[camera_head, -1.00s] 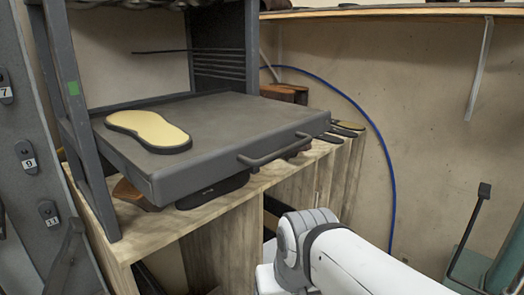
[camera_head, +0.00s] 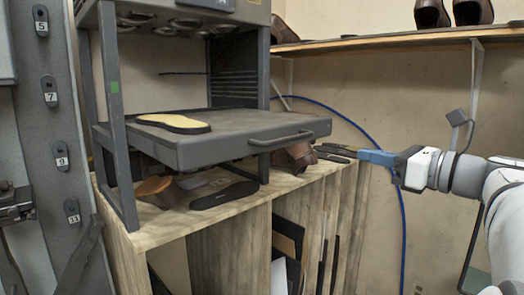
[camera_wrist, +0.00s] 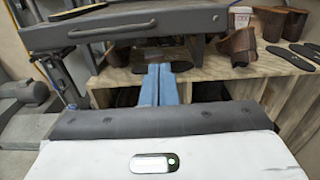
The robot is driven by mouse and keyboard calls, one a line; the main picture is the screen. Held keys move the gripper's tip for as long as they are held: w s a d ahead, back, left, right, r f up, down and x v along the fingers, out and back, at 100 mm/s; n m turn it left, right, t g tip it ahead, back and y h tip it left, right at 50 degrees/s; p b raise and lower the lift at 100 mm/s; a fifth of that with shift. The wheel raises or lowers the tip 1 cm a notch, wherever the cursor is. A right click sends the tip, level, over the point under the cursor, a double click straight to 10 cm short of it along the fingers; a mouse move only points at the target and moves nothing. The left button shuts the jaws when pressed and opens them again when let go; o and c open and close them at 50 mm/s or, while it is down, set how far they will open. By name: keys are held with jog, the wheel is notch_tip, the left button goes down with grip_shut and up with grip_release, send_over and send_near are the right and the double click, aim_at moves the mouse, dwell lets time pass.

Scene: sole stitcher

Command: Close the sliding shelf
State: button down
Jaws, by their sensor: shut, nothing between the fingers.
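The sliding shelf (camera_head: 235,133) is a dark grey tray pulled out from its frame, with a bar handle (camera_head: 281,139) on its front edge. A yellow-topped sole (camera_head: 173,123) lies on it. In the wrist view the shelf's front face (camera_wrist: 180,22) and handle (camera_wrist: 112,31) cross the top of the picture. My gripper (camera_head: 361,155) has blue fingers and is to the right of the handle in the head view, apart from it. In the wrist view my gripper (camera_wrist: 160,72) points towards the shelf front, below the handle. The fingers are shut and empty.
A wooden cabinet (camera_head: 240,212) stands under the shelf frame (camera_head: 116,120), with soles and brown shoe parts (camera_head: 294,157) on top. A wall shelf (camera_head: 385,42) with shoes is above right. A blue hose (camera_head: 402,225) curves along the wall. A numbered panel (camera_head: 48,120) stands left.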

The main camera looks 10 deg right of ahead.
aim_at(303, 141)
jog(key=p+x, duration=0.2)
jog(key=x, duration=1.1)
jog(key=shift+w+a, duration=0.15)
jog(key=shift+w, duration=0.25)
